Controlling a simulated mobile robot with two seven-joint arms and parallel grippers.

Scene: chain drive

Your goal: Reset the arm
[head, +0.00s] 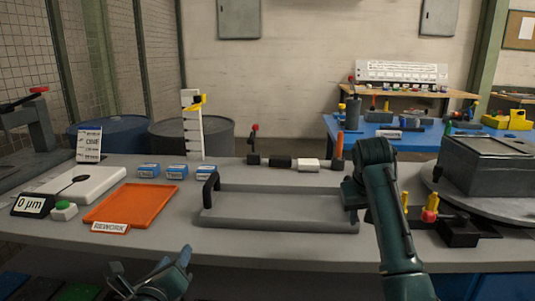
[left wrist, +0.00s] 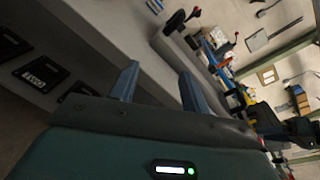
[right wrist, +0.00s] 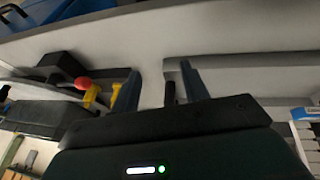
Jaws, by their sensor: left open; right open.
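My left gripper (head: 150,274) is low at the front edge of the table in the head view, open and empty. Its two spread fingers also show in the left wrist view (left wrist: 158,88). My right arm (head: 390,215) reaches in over the right end of a grey tray (head: 280,227). Its fingertips are hidden in the head view. In the right wrist view, my right gripper (right wrist: 160,84) is open, with a dark tray handle (right wrist: 170,92) showing between the fingers. I cannot tell whether they touch it.
An orange rework tray (head: 132,204), a green button (head: 64,210) and a gauge display (head: 33,204) lie left. Blue boxes (head: 149,170) and small parts (head: 280,163) line the back. A dark box (head: 487,160) stands right. The table's front strip is clear.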

